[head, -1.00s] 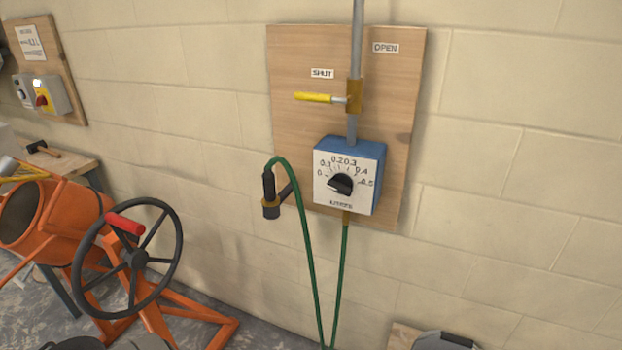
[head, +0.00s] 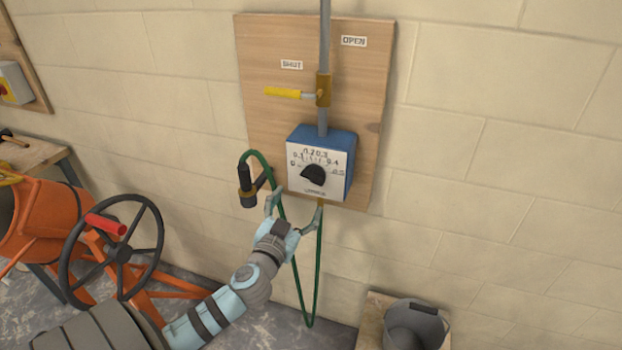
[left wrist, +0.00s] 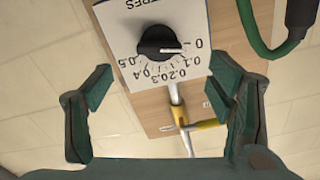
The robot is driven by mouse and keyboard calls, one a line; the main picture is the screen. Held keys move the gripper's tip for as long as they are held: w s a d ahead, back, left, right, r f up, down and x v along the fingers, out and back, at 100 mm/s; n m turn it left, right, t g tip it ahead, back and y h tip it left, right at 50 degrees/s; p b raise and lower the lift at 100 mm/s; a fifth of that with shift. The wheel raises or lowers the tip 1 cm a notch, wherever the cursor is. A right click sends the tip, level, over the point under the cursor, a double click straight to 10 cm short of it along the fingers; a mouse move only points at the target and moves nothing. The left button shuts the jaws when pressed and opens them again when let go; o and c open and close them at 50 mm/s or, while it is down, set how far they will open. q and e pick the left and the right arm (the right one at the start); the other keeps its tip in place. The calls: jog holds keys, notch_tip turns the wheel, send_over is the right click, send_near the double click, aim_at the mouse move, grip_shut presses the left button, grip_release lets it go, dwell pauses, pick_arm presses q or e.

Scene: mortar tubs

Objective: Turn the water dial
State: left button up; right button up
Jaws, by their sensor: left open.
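The water dial is a black knob (head: 313,175) on the white face of a blue box (head: 325,143) marked in litres from 0 to 0.5. In the left wrist view the knob (left wrist: 159,41) is upside down, and its white pointer line is at 0. My left gripper (head: 295,203) is open and empty, just below and in front of the box. Its two fingers (left wrist: 167,95) are spread wide in the left wrist view, with the knob between and beyond them, apart from both. My right gripper is not in view.
A yellow-handled valve (head: 283,93) above the box points towards the SHUT label. A green hose (head: 302,290) loops down beside my left gripper from a black nozzle (head: 246,184). An orange mixer (head: 45,230) stands left; a grey bucket (head: 416,325) stands lower right.

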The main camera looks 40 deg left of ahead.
aim_at(310, 182)
pick_arm(q)
jog(key=x, duration=1)
jog(key=shift+p, duration=0.4)
jog(key=c, duration=1.2)
